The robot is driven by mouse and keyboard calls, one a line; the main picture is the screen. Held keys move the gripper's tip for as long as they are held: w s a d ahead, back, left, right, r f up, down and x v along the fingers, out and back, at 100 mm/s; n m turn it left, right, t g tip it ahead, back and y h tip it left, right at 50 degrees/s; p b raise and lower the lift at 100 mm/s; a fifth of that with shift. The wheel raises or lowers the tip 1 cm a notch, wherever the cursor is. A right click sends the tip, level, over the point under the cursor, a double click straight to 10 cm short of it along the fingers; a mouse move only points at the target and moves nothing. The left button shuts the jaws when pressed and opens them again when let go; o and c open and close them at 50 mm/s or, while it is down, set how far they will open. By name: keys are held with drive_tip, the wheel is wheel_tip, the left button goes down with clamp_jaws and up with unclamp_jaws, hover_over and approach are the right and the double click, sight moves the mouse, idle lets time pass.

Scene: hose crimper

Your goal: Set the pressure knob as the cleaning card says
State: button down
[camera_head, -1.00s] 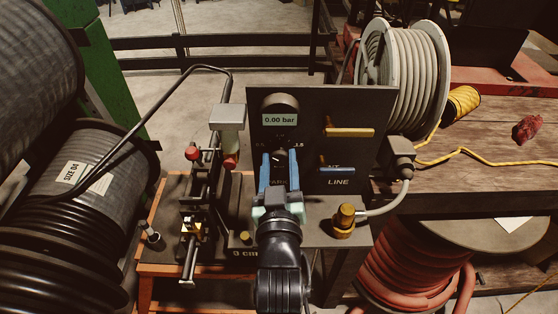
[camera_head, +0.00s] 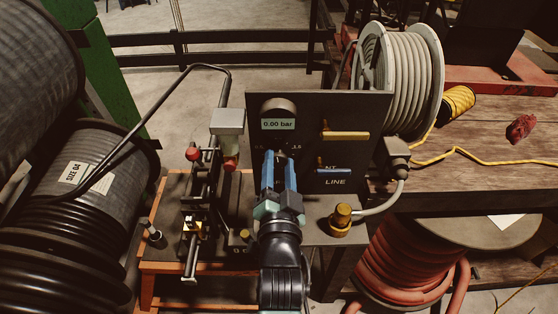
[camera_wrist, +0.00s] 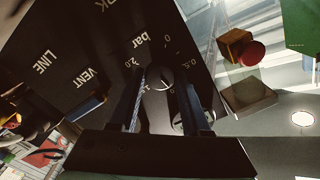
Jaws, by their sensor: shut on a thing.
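My gripper (camera_head: 279,172), with blue fingers, reaches the dark upright panel (camera_head: 310,105) below its pressure display. Its fingers are shut on the pressure knob, which is mostly hidden in the head view. In the wrist view the dark round knob (camera_wrist: 160,77) sits between the two fingers (camera_wrist: 160,100). White scale marks and the word "bar" surround it, with "2.0" legible; the knob's pointer is too dark to read. The display (camera_head: 278,124) reads 0.00 bar. I cannot make out a cleaning card.
A yellow lever (camera_head: 345,135) and a blue lever (camera_head: 334,169) stick out right of the knob. A brass fitting (camera_head: 341,217) stands at the lower right. The crimper with a red knob (camera_head: 193,153) is on the left. A hose reel (camera_head: 412,75) stands behind at right.

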drive_tip(key=shift+m, duration=0.6)
drive_tip(key=shift+f, duration=0.1)
drive_tip(key=shift+c, duration=2)
unclamp_jaws()
drive_tip(key=s+b, duration=0.1)
drive_tip(key=s, duration=1.2)
drive_tip(key=shift+b, duration=0.4)
